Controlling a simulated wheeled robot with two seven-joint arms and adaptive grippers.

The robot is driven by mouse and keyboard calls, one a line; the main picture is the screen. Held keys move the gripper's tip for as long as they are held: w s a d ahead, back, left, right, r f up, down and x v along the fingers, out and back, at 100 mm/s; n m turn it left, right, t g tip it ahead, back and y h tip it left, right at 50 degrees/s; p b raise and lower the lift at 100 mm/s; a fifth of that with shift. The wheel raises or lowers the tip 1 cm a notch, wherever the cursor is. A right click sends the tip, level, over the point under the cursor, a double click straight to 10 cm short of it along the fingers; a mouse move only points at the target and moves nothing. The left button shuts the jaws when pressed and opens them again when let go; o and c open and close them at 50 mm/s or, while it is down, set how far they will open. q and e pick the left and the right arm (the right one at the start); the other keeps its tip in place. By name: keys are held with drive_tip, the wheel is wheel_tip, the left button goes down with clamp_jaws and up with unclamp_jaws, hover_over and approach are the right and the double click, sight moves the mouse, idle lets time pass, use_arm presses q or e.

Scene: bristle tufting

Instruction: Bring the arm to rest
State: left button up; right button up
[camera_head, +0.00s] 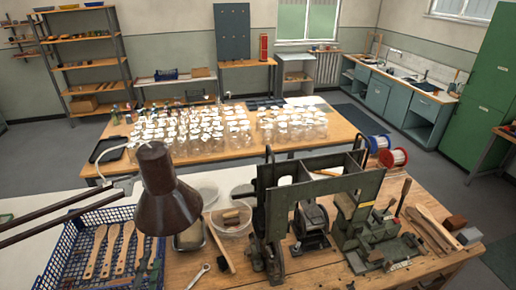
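A dark shape just below the lamp shade, over the blue basket, looks like my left gripper (150,266). It is small and partly hidden by the lamp, so I cannot tell whether its fingers are open or shut, or whether it touches anything. The blue basket (62,243) at the lower left holds several wooden brush bodies (113,250). The grey-green tufting machine (283,205) stands on the wooden bench (205,270), right of the basket. I make out no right gripper.
A brown lamp (165,195) reaches in from the left above the bench. A clear bowl (232,217) with wooden pieces, a spanner (199,277) and wooden strips (435,228) lie around the machine. Behind, a table (95,170) carries many glass jars (200,130).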

use_arm(q)
drive_tip(key=s+a+f+n+g+y, duration=0.2)
drive_tip(key=s+a+f+n+g, duration=0.25)
drive_tip(key=f, duration=0.25)
drive_tip(key=s+a+f+n+g+y, duration=0.1)
drive_tip(key=s+a+f+n+g, duration=0.3)
drive_tip(key=f, duration=0.3)
drive_tip(key=s+d+f+n+g+h, duration=0.2)
drive_tip(key=s+d+f+g, duration=0.15)
drive_tip(key=s+f, duration=0.35)
drive_tip(key=s+d+f+n+g+h, duration=0.2)
drive_tip(key=s+d+f, duration=0.25)
drive_tip(key=s, duration=0.45)
wheel_tip(320, 180, down, 34)
drive_tip(key=s+g+b, duration=0.1)
drive_tip(key=s+b, duration=0.1)
drive_tip(key=b, duration=0.2)
drive_tip(key=s+f+m+g+b, duration=0.1)
drive_tip(key=s+f+b, duration=0.2)
drive_tip(key=s+f, duration=1.5)
wheel_tip(320, 180, down, 2)
drive_tip(key=shift+d+f, duration=0.25)
drive_tip(key=shift+d, duration=0.05)
drive_tip(key=shift+w, duration=0.1)
